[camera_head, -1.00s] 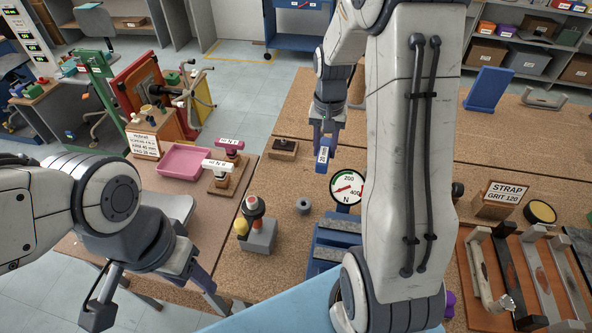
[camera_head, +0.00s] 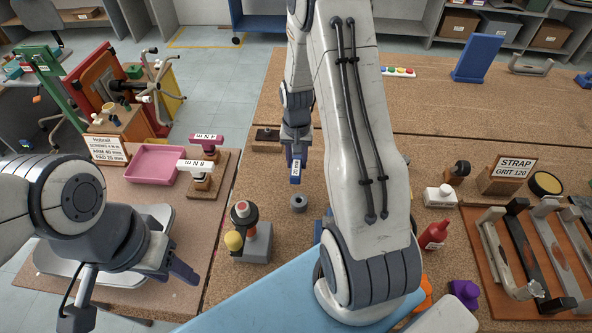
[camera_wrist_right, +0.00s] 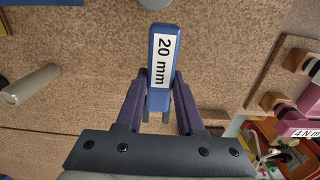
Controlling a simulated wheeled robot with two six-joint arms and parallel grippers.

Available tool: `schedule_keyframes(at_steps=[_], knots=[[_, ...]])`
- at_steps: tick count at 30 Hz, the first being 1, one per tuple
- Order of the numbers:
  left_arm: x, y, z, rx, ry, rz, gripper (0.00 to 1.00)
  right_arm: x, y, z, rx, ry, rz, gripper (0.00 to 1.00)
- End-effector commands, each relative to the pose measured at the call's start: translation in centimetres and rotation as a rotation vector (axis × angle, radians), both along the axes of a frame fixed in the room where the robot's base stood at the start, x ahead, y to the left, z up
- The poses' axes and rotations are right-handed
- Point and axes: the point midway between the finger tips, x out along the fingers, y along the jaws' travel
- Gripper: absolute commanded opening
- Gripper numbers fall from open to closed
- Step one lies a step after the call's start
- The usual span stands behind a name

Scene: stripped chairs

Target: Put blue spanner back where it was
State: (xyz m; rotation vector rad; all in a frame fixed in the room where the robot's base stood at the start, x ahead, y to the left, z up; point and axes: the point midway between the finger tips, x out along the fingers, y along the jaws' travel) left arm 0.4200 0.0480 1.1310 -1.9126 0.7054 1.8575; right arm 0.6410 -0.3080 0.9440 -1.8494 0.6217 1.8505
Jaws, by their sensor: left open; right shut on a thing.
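The blue spanner, a blue bar with a white "20 mm" label (camera_wrist_right: 161,62), is held in my right gripper (camera_wrist_right: 160,98). In the head view, the right gripper (camera_head: 296,158) points down over the cork-topped bench (camera_head: 345,95), with the blue spanner (camera_head: 295,174) between its fingers. The spanner's lower end is just behind a grey ring (camera_head: 298,203); I cannot tell whether it touches the bench. My left gripper (camera_head: 182,270) is open and empty, low at the left near a grey tray.
A grey block with a red-topped knob (camera_head: 258,243) stands left of the ring. A pink tray (camera_head: 155,163) and labelled wooden stands (camera_head: 212,178) are further left. A red bottle (camera_head: 433,234) and clamp rack (camera_head: 530,260) are right. The far bench is mostly clear.

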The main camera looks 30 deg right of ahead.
Motion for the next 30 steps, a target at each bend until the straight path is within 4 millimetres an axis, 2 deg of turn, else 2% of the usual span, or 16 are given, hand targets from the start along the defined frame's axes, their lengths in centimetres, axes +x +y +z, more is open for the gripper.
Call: schedule_keyframes(at_steps=[12,24,25,26,27,30], knots=[[0.0,0.0,1.0,0.0,0.0,0.001,0.5,0.0,0.0,-4.7,-0.001,-0.001,0.0,0.0],[0.0,0.0,0.6,0.0,0.0,0.001,0.5,0.1,0.0,-5.3,0.0,-0.002,0.0,0.0],[0.0,0.0,0.6,0.0,0.0,0.001,0.5,0.1,0.0,-5.2,0.0,-0.002,0.0,0.44],[0.0,0.0,0.7,0.0,0.0,0.0,0.5,0.1,0.0,-5.2,0.0,-0.002,0.0,0.56],[0.0,0.0,0.7,0.0,0.0,0.0,0.5,0.1,0.0,-5.2,0.0,-0.002,0.0,0.67],[0.0,0.0,0.7,0.0,0.0,0.0,0.5,0.1,0.0,-5.2,0.0,-0.002,0.0,0.67]])
